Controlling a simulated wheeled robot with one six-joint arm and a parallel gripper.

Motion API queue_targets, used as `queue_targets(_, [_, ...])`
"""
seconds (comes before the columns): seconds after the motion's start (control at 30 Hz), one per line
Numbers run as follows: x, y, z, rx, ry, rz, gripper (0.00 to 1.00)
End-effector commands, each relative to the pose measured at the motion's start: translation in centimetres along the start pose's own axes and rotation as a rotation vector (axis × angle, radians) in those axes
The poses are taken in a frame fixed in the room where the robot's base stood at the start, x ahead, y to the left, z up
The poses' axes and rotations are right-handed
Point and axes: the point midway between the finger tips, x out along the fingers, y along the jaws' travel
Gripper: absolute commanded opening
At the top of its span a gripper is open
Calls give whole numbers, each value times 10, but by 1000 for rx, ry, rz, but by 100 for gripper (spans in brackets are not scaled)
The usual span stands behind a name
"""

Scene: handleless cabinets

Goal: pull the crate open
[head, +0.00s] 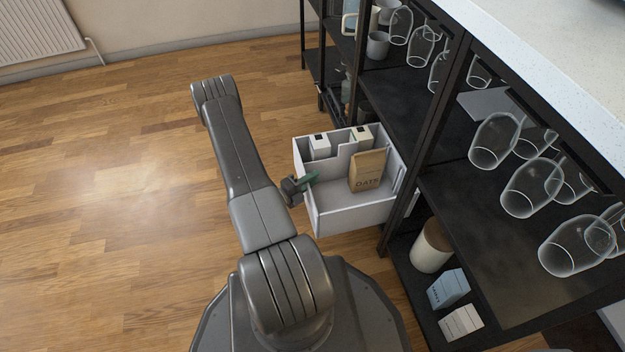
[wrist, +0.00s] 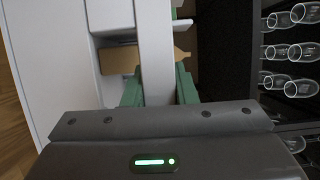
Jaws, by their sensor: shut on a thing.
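The white crate (head: 352,219) is pulled partway out of the black shelf unit, on a low level. It holds a brown oats bag (head: 367,170) and white cartons (head: 320,146) behind a divider. My gripper (head: 309,180) is at the crate's left, front wall. In the wrist view its green fingers (wrist: 160,88) stand on both sides of the white wall (wrist: 154,50), shut on it. The brown bag also shows in the wrist view (wrist: 118,60). The crate's back end is hidden by the shelf frame.
A white jar (head: 431,247) and small boxes (head: 449,288) stand on the lower shelf. A black shelf post (head: 425,130) is right beside the crate. The wooden floor (head: 110,200) at left is clear.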

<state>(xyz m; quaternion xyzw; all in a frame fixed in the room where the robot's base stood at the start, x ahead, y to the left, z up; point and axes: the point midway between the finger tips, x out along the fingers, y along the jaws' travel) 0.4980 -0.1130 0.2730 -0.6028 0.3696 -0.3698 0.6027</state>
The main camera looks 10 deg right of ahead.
Motion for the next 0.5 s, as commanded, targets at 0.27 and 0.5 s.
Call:
queue_targets(0.27, [0, 0, 1, 1, -2, 1, 47])
queue_targets(0.5, [0, 0, 1, 1, -1, 0, 47])
